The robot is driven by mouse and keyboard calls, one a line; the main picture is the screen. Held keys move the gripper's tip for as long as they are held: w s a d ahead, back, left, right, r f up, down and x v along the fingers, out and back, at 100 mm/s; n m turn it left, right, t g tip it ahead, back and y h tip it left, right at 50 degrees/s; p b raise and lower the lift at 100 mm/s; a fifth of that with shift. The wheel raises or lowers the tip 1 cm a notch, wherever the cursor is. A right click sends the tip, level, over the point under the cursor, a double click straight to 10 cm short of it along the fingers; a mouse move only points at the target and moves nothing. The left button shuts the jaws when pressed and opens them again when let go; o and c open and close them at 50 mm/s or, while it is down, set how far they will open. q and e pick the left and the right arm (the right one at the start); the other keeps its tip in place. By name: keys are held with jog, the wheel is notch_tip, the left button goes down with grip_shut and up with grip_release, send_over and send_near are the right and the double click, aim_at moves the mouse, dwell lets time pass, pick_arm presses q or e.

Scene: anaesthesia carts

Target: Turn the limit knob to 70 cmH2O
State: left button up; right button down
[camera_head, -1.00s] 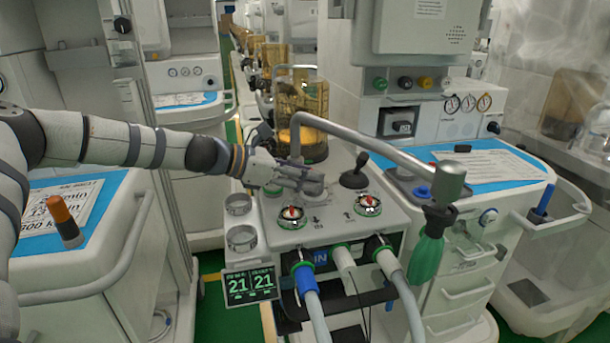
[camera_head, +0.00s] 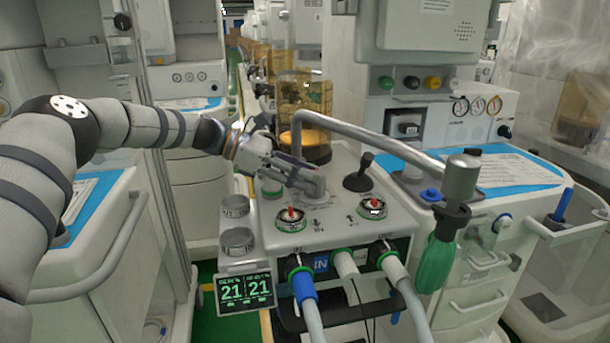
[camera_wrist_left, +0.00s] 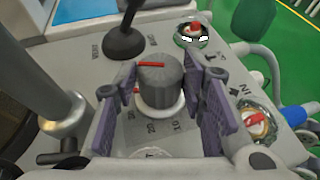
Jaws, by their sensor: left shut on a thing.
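The limit knob (camera_wrist_left: 160,82) is a grey ribbed cap with a red line on top, standing on a white collar on the machine's top panel. Printed numbers such as 10, 20 and 30 show on the panel below it in the left wrist view; 70 is not readable. The red line lies nearly crosswise in that view. My left gripper (camera_wrist_left: 160,100) has its purple pads on both sides of the knob and is shut on it. In the head view my left gripper (camera_head: 306,180) comes down over the knob (camera_head: 314,188), partly covering it. My right gripper is not in view.
A black lever (camera_head: 358,175) stands close behind the knob. Two round valves with red indicators, one at left (camera_head: 290,219) and one at right (camera_head: 372,206), flank the panel's front. A grey metal tube (camera_head: 385,147) arches over the panel. A display (camera_head: 245,291) reads 21 and 21.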

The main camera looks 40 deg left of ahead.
pick_arm(q)
jog(key=shift+f, duration=0.1)
jog(key=o, duration=1.2)
jog(key=shift+d, duration=0.1)
jog(key=shift+c, duration=0.2)
jog(key=v, duration=1.2)
